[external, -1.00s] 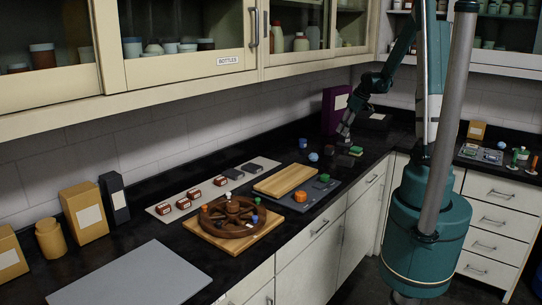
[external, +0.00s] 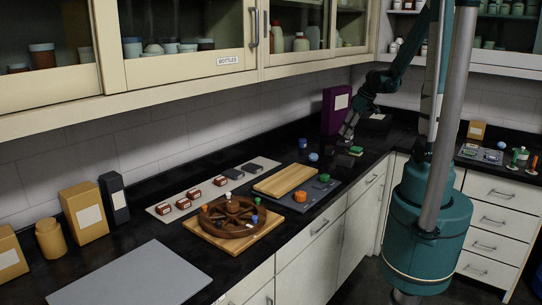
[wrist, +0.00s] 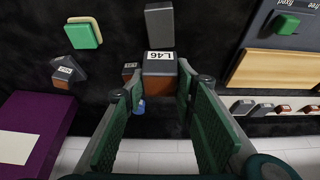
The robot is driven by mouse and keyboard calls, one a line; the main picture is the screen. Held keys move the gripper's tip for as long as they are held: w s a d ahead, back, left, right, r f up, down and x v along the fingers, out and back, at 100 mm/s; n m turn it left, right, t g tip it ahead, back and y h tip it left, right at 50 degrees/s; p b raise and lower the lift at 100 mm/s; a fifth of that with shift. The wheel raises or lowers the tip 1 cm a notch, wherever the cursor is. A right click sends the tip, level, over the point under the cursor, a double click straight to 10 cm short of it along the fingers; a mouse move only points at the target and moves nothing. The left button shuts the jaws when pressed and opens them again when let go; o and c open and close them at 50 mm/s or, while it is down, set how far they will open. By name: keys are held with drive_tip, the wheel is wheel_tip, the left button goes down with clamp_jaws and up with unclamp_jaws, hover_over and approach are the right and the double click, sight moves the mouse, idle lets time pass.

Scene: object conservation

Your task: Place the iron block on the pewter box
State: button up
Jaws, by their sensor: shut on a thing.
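My gripper (wrist: 160,82) has its green-padded fingers on either side of a dark grey and brown block marked L46 (wrist: 162,70), and is shut on it. I cannot tell by its look whether this is the iron block. A plain grey block (wrist: 159,24) lies just beyond it in the wrist view. Which of these is the pewter box is not clear. In the external view my gripper (external: 345,138) is low over the far counter, and the held block is too small to make out.
A green block on a cream base (wrist: 84,35) is left of my gripper in the wrist view. A purple box (external: 336,108) stands by the back wall. A wooden board (external: 287,180) and a wooden wheel (external: 228,214) lie along the counter.

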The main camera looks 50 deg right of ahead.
idle(0.3)
approach(342, 157)
drive_tip(key=shift+w+d, duration=0.3)
drive_tip(key=shift+w, duration=0.6)
drive_tip(key=shift+f, duration=0.15)
drive_tip(key=shift+f+b, duration=0.45)
drive_tip(key=shift+f, duration=1.45)
drive_tip(key=shift+f, duration=0.15)
drive_tip(key=o, duration=1.3)
drive_tip(key=shift+o, duration=0.2)
drive_tip(key=shift+r, duration=0.25)
drive_tip(key=p+v, duration=0.1)
drive_tip(key=v, duration=1)
drive_tip(key=shift+s+r, duration=0.2)
drive_tip(key=shift+r, duration=0.1)
